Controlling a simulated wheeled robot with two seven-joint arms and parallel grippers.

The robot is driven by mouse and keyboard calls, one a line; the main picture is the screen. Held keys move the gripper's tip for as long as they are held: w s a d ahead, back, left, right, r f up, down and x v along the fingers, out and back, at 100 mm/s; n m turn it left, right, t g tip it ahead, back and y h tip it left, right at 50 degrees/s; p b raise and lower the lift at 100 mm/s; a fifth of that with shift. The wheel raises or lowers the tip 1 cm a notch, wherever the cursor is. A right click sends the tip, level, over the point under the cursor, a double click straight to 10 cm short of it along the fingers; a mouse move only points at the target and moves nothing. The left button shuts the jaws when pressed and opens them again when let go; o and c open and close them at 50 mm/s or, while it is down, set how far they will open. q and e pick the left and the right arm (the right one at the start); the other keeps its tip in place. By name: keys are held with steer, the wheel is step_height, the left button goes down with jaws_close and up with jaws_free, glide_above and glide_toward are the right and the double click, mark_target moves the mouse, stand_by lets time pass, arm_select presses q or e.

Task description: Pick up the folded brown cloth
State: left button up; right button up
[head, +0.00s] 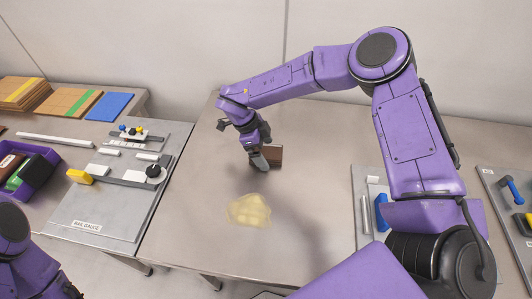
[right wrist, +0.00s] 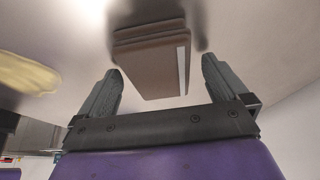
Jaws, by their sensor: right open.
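The folded brown cloth (head: 275,154) is at the middle of the table, partly hidden behind my right gripper (head: 260,161) in the head view. In the right wrist view the brown cloth (right wrist: 150,62) looks like a flat folded block with a pale strip along one side. It lies in front of and between the fingertips of my open right gripper (right wrist: 162,66). I cannot tell whether either finger touches it. My left gripper is out of view; only part of the left arm shows at the lower left.
A crumpled pale yellow translucent thing (head: 249,210) lies on the table (head: 205,240) in front of the cloth. At left are a grey rail gauge board (head: 75,205), a purple bin (head: 42,177) and a blue sheet (head: 110,106). A fixture board (head: 364,183) stands at right.

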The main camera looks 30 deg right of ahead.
mark_target(270, 151)
steer(key=c, duration=1)
steer(key=shift+r, duration=0.3)
step_height(270, 151, up, 3)
steer(key=shift+w+r+b, duration=0.1)
steer(key=shift+b, duration=0.2)
steer(key=s+a+r+b, duration=0.3)
steer(key=s+a+r, duration=0.6)
steer(key=a, duration=0.1)
steer(key=shift+s+a+r, duration=0.15)
steer(key=shift+s+r, duration=0.2)
steer(key=shift+r, duration=0.05)
